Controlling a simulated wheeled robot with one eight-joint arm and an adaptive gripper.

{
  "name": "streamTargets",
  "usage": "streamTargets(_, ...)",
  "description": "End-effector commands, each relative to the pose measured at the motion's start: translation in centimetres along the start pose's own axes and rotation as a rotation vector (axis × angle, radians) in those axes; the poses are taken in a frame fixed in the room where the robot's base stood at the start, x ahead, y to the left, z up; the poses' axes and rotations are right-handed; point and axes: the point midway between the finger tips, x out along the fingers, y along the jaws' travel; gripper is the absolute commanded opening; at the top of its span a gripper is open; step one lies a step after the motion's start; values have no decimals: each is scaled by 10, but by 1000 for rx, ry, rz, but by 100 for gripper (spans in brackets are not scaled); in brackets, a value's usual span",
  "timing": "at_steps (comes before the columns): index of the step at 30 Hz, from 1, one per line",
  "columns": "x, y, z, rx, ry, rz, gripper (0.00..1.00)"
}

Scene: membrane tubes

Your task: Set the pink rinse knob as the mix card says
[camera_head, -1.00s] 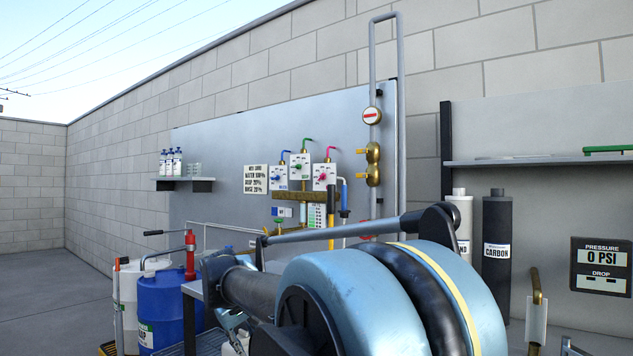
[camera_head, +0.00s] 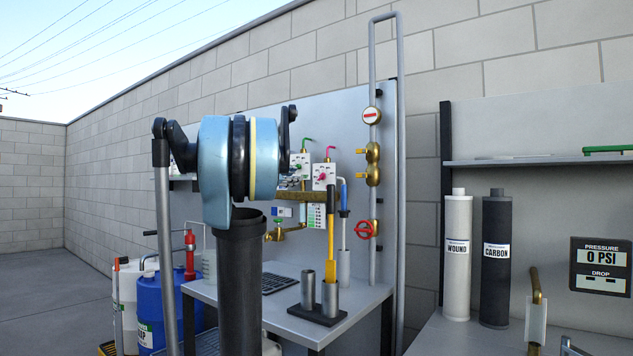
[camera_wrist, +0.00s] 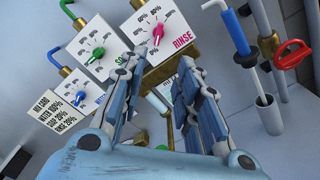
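The pink rinse knob (camera_wrist: 157,34) is on a white dial plate marked RINSE in the wrist view. It also shows on the back panel in the head view (camera_head: 322,176). Its exact pointer setting is too small to read surely. The mix card (camera_wrist: 58,113) is at the left of the wrist view; its small print seems to read water 100%, soap 20%, rinse 20%. In the head view my arm hides the card. My gripper (camera_wrist: 157,72) is open and empty, its two fingers pointing toward the rinse plate, with the knob beyond the tips, apart from them.
The green soap knob (camera_wrist: 98,53) and blue water knob (camera_wrist: 80,99) are on plates to the left. A blue-handled tool (camera_wrist: 235,32) stands in a holder to the right, near a red valve wheel (camera_wrist: 292,54). A brass manifold (camera_wrist: 170,68) runs below the plates.

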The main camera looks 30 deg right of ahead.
Motion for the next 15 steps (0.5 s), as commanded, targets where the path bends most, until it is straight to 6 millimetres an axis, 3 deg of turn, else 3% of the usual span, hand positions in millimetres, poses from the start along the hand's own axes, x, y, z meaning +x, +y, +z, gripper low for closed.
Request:
streamTargets(5, 15, 3, 2, -12, -7, 6, 30)
streamTargets(15, 71, 4, 1, -10, -6, 5, 30)
